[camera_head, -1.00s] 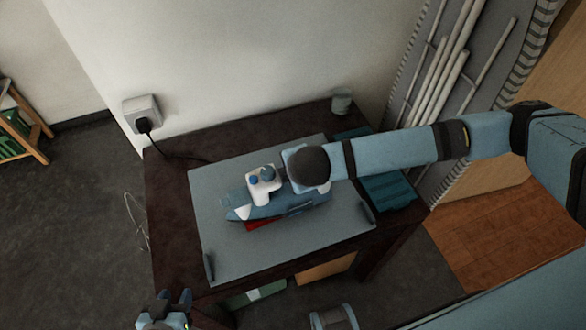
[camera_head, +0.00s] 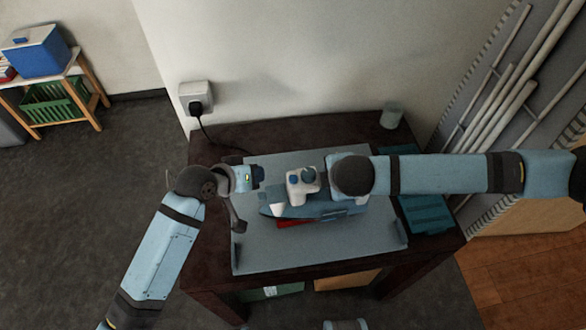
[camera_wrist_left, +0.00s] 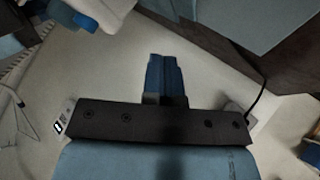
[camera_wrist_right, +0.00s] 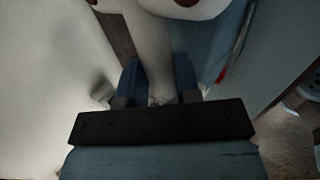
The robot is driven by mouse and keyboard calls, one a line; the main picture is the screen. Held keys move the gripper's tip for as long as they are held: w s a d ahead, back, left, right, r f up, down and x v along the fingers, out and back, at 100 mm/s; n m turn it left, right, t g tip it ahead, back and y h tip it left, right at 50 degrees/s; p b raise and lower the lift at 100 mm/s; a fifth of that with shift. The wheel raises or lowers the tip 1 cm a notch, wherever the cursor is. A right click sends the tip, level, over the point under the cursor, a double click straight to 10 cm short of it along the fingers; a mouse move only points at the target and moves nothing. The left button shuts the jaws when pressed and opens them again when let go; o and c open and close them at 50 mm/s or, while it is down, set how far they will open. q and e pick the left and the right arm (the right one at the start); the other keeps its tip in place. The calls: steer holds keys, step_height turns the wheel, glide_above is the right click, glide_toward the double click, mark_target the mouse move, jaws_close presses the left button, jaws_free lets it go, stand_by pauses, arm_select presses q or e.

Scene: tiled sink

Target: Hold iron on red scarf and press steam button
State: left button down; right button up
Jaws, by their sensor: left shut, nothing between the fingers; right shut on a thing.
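The blue and white iron (camera_head: 275,203) rests on the grey board in the middle of the table in the head view. Blue buttons (camera_head: 309,174) show on its white top. A strip of the red scarf (camera_head: 290,224) shows under its near edge. My right gripper (camera_wrist_right: 158,85) is shut on the iron's white handle in the right wrist view; in the head view my arm hides it. My left gripper (camera_head: 259,177) is shut and empty, just left of the iron's white top and apart from it. Its closed blue fingers show in the left wrist view (camera_wrist_left: 163,72).
The grey board (camera_head: 350,252) lies on the dark table (camera_head: 330,130). A wall socket (camera_head: 196,98) with a plugged cord is at the back left. A small cup (camera_head: 391,119) stands at the back right, and a teal item (camera_head: 427,215) lies on the right side.

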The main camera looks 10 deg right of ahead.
mark_target(293, 177)
arm_select(q)
steer(key=d+r+g, duration=0.1)
steer(key=d+r, duration=0.2)
steer(key=d+r+g, duration=0.2)
steer(key=d+r, duration=0.1)
steer(key=d+r+g+y, duration=0.1)
steer(key=d+r, duration=0.2)
steer(key=d, duration=0.1)
steer(key=shift+s+r+g, duration=0.2)
steer(key=shift+s+g, duration=0.1)
steer(key=shift+g, duration=0.1)
step_height(293, 177, up, 7)
steer(key=s+a+n+g+y, duration=0.1)
steer(key=n+y, duration=0.2)
steer(key=y, duration=0.4)
steer(key=shift+s+a+r+g, duration=0.15)
steer(key=shift+a+r+g, duration=0.1)
steer(key=shift+g, duration=0.15)
steer(key=shift+f, duration=0.1)
step_height(293, 177, down, 14)
steer(key=shift+r, duration=0.1)
